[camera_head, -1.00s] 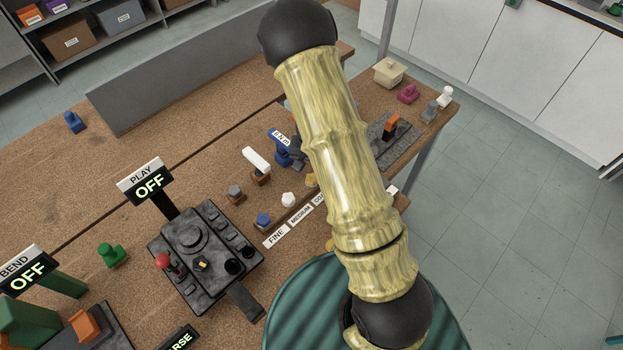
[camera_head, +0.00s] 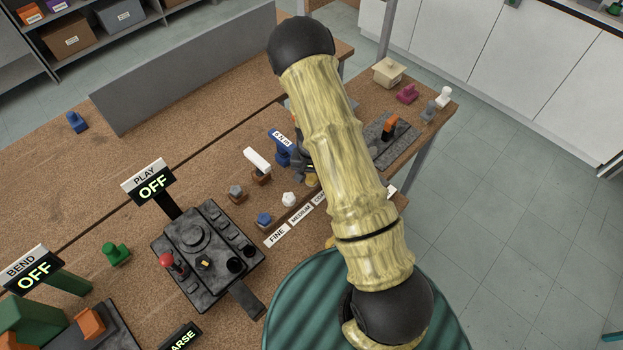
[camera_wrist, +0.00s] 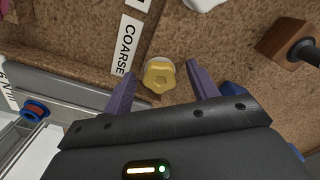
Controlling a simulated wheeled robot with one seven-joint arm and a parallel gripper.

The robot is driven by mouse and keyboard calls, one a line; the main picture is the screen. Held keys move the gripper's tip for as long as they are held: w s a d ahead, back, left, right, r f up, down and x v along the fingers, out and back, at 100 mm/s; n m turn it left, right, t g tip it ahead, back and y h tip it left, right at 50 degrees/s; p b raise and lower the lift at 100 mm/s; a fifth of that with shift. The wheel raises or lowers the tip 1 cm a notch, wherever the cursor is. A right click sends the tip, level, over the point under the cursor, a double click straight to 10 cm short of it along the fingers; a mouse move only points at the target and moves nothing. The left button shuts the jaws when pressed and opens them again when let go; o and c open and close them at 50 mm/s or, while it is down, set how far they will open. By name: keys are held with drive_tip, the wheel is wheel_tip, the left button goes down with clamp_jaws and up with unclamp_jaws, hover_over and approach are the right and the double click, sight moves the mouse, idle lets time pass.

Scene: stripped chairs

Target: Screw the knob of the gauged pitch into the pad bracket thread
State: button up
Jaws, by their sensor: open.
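In the wrist view, a yellow five-sided knob (camera_wrist: 160,75) on a pale round base sits on the brown board beside the COARSE label (camera_wrist: 127,45). The two purple fingers of my gripper (camera_wrist: 162,90) are open, one on either side of the knob, with a gap to each. In the head view my arm hides the gripper. A white knob (camera_head: 289,199) and a blue knob (camera_head: 264,219) stand by the MEDIUM and FINE labels. A brown block with a dark round stub (camera_wrist: 290,40) is at upper right in the wrist view. I cannot identify the bracket thread.
A blue sign (camera_head: 282,138) and a white-topped piece (camera_head: 258,160) stand near the knobs. A green ribbed seat (camera_head: 300,300) lies in front. Bare bench shows at upper left.

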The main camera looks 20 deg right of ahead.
sight(311, 178)
drive_tip(key=c, duration=1.1)
wheel_tip(311, 178, up, 10)
drive_tip(key=shift+b, duration=0.85)
drive_tip(key=o, duration=0.4)
clamp_jaws()
